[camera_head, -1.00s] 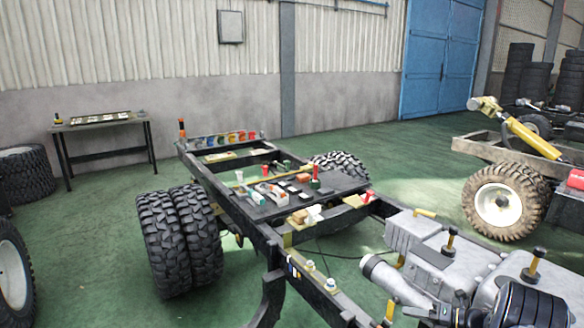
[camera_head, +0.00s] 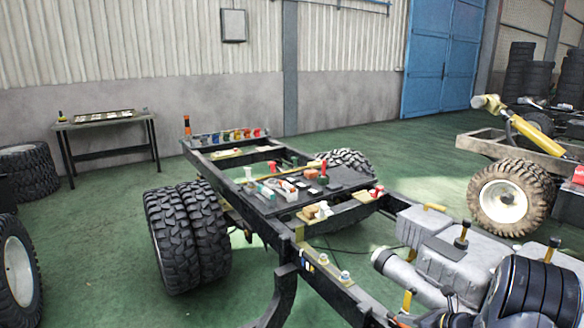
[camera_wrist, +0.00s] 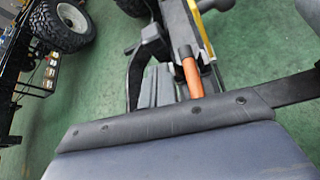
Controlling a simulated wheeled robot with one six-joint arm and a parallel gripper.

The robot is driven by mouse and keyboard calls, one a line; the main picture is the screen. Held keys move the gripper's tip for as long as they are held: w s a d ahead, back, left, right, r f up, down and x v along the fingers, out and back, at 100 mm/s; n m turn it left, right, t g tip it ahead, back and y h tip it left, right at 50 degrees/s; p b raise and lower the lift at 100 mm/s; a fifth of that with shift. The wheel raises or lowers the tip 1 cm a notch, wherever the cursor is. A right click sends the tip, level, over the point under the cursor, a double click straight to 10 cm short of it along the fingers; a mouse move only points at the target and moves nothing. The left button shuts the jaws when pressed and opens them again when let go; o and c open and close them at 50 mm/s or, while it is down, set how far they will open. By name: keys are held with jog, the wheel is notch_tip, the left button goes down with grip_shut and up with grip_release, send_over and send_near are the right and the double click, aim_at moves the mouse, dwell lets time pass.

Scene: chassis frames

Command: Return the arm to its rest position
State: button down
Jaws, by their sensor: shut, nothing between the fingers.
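My gripper cannot be made out in the head view or the wrist view. A black ribbed rounded part (camera_head: 545,290) fills the lower right corner of the head view; I cannot tell whether it belongs to my arm. In the wrist view, a broad blue-grey panel (camera_wrist: 190,155) with a dark bolted edge fills the bottom. Behind that edge an orange cylinder with a black collar (camera_wrist: 192,76) stands out, beside grey parts too unclear to name.
A truck chassis frame (camera_head: 345,296) stands ahead, with double tyres (camera_head: 180,240) at its left. A dark board (camera_head: 345,180) on it carries small parts. A grey engine block (camera_head: 445,262) is at right. A table (camera_head: 100,121) stands by the wall. Green floor (camera_head: 100,220) is open at left.

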jog(key=shift+s+a+f+b, duration=0.2)
jog(key=shift+f+b, duration=0.2)
jog(key=shift+b, duration=0.25)
jog(key=n+b, duration=0.1)
jog(key=b, duration=0.1)
jog(key=f+t+h+b, duration=0.1)
jog(key=b, duration=0.1)
jog(key=shift+s+a+f+n+h, duration=0.1)
jog(key=shift+a+f+n+h, duration=0.05)
jog(key=shift+a+n+h, duration=0.2)
jog(key=shift+f+n+h+b, duration=0.25)
jog(key=shift+n+b, duration=0.1)
jog(key=shift+b, duration=0.65)
jog(key=shift+s+r, duration=0.1)
jog(key=shift+s, duration=0.05)
